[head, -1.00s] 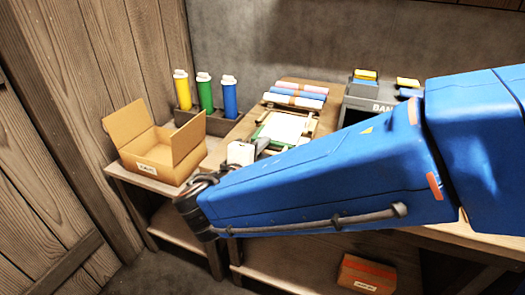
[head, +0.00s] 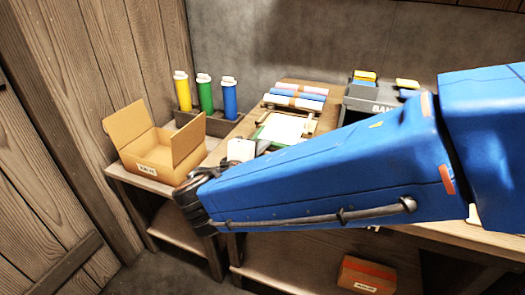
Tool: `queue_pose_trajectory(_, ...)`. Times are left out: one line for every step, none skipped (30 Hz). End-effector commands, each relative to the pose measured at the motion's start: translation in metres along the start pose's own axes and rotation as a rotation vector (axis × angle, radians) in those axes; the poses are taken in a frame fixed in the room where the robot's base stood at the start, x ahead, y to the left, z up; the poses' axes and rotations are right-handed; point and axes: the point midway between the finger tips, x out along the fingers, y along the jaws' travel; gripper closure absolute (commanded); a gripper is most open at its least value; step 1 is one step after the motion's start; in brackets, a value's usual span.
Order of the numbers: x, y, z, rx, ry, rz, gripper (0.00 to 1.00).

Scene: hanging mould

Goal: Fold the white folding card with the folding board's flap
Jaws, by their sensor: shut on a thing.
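The folding board (head: 309,127) lies on the bench left of centre, below the rolls, with a wooden edge and a green surface. The white folding card (head: 284,125) shows on it as a pale sheet; card and flap are hard to tell apart at this size. My gripper (head: 264,146) is at the board's near left edge, beyond my white wrist part. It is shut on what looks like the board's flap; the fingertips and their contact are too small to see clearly. My blue arm hides the board's near right side.
An open cardboard box (head: 160,155) stands left of my wrist. Yellow, green and blue bottles (head: 205,93) stand behind it in a wooden rack. Coloured rolls (head: 296,96) lie behind the board, and a grey bin (head: 371,95) is to their right. An orange-brown box (head: 367,274) sits low underneath.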

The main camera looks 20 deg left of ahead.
Motion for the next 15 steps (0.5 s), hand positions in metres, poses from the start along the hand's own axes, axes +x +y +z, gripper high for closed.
queue_pose_trajectory(0.0003,-0.0049,0.001,-0.005,-0.002,-0.014,1.0)
queue_pose_trajectory(0.0002,-0.0047,0.001,-0.005,-0.002,-0.017,1.0)
queue_pose_trajectory(0.0001,-0.0044,0.0011,-0.005,-0.002,-0.022,1.0)
queue_pose_trajectory(0.0,-0.0042,0.0011,-0.005,-0.002,-0.026,1.0)
queue_pose_trajectory(-0.0001,-0.0039,0.0012,-0.005,-0.002,-0.03,1.0)
queue_pose_trajectory(-0.0002,-0.0035,0.0013,-0.005,-0.002,-0.035,1.0)
queue_pose_trajectory(-0.0002,-0.0034,0.0014,-0.005,-0.002,-0.04,1.0)
queue_pose_trajectory(-0.0003,-0.0032,0.0015,-0.005,-0.002,-0.044,1.0)
queue_pose_trajectory(-0.0004,-0.0028,0.0015,-0.005,-0.002,-0.05,1.0)
queue_pose_trajectory(-0.0005,-0.0024,0.0014,-0.004,-0.002,-0.055,1.0)
queue_pose_trajectory(-0.0006,-0.002,0.0013,-0.004,-0.002,-0.059,1.0)
queue_pose_trajectory(-0.0007,-0.0015,0.0012,-0.004,-0.001,-0.066,1.0)
queue_pose_trajectory(-0.0008,-0.0012,0.0012,-0.004,-0.001,-0.071,1.0)
queue_pose_trajectory(-0.0009,-0.0009,0.0012,-0.004,-0.002,-0.076,1.0)
queue_pose_trajectory(-0.001,-0.0004,0.0012,-0.004,-0.002,-0.082,1.0)
